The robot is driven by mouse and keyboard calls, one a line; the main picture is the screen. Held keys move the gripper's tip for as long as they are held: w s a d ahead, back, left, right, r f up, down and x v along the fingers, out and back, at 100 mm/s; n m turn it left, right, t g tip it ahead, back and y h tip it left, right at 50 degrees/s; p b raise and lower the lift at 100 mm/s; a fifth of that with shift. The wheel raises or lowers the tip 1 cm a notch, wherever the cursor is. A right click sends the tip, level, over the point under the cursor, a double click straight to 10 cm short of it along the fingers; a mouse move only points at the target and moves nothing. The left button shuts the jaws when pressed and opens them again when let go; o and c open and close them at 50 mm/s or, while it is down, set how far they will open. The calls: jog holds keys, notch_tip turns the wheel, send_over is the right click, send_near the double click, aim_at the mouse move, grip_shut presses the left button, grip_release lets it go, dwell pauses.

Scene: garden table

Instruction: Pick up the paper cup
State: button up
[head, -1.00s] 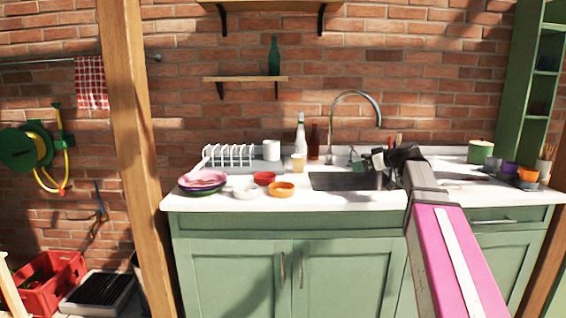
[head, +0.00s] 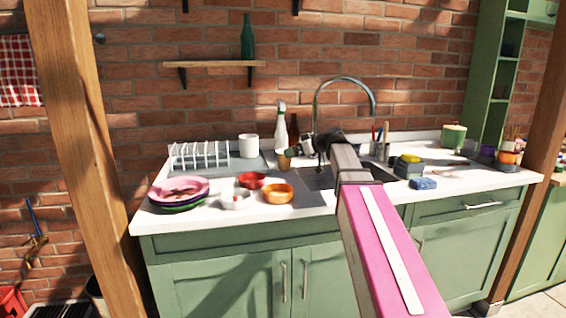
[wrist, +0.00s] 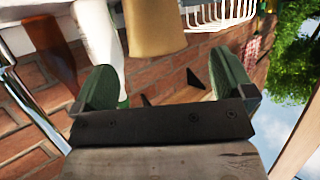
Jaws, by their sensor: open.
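The paper cup (head: 284,162) is a small tan cup standing on the white counter behind the sink's left edge, beside the white bottle. My gripper (head: 308,148) is just right of it in the head view and partly covers it. In the wrist view the cup (wrist: 155,27) appears as a plain tan shape at the top, cut off by the frame edge. It lies ahead of the gap between the two green-padded fingers of my gripper (wrist: 163,82). The fingers are spread wide with nothing between them.
The white bottle (head: 281,130) and a brown bottle (head: 294,133) stand close behind the cup. The tall tap (head: 374,100) rises to the right. A dish rack (head: 200,156), white mug (head: 249,146), orange bowl (head: 278,194) and red bowl (head: 251,180) are to the left.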

aim_at(284, 160)
jog(key=shift+x, duration=3.15)
jog(key=shift+w+d+f, duration=0.1)
jog(key=shift+d+f, duration=0.05)
jog(key=shift+c, duration=0.3)
jog(key=c, duration=0.8)
